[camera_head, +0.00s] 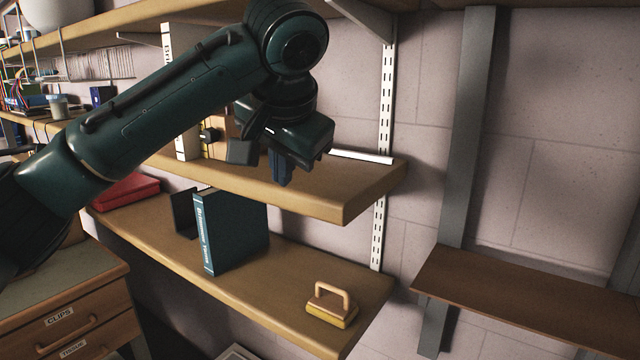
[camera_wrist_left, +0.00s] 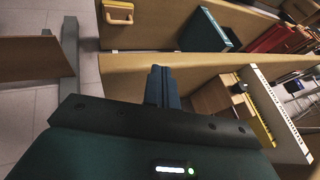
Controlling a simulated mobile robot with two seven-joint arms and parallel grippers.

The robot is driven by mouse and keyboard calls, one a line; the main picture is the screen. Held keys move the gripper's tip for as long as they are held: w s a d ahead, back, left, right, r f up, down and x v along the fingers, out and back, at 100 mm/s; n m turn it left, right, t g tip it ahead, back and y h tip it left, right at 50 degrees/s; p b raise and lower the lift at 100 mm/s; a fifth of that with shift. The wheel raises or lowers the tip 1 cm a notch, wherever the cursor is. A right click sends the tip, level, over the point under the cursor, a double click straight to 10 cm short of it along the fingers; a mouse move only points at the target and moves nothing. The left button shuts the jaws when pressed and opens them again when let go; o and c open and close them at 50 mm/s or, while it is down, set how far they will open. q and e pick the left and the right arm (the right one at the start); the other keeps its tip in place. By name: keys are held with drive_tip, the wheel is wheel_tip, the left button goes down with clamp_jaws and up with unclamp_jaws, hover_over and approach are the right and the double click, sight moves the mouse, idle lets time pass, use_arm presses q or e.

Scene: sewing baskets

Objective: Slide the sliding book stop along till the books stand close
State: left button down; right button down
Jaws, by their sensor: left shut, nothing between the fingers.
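My left gripper (camera_head: 284,172) is shut and empty, fingers pointing down just above the middle shelf (camera_head: 345,190) near its right end. The fingers also show in the left wrist view (camera_wrist_left: 162,88). A black knob (camera_head: 210,135) on a wooden piece, perhaps the sliding book stop, is on that shelf to the left of the gripper, apart from it. My arm hides much of it. In the left wrist view the knob (camera_wrist_left: 239,88) sits by wooden blocks (camera_wrist_left: 213,98) and a thin yellow item (camera_wrist_left: 258,122); I cannot tell which are books.
On the lower shelf (camera_head: 285,265) stand a teal book (camera_head: 232,232) beside a dark upright plate (camera_head: 183,212), and a wooden-handled block (camera_head: 331,306). A red box (camera_head: 126,190) lies further left. A labelled drawer unit (camera_head: 75,310) is at lower left.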

use_arm(q)
drive_tip(key=s+d+f+g+h, duration=0.1)
drive_tip(key=s+f+h, duration=0.2)
drive_tip(key=f, duration=1.1)
drive_tip(key=s+d+f+g+h, duration=0.1)
drive_tip(key=s+d+f+h, duration=0.2)
drive_tip(key=f, duration=1.2)
drive_tip(key=s+a+f+n+g+y, duration=0.1)
drive_tip(key=s+a+f+n+y, duration=0.1)
drive_tip(key=s+a+f, duration=0.75)
drive_tip(key=s+a+f+n+y, duration=0.3)
drive_tip(key=s+a+f, duration=0.3)
drive_tip(key=s+a, duration=0.5)
drive_tip(key=w+d+f+m+t+h, duration=0.1)
drive_tip(key=w+d+f+t+h, duration=0.2)
drive_tip(key=d+f+t, duration=0.3)
wheel_tip(320, 180, down, 3)
drive_tip(key=shift+w+f, duration=0.1)
drive_tip(key=shift+w, duration=0.5)
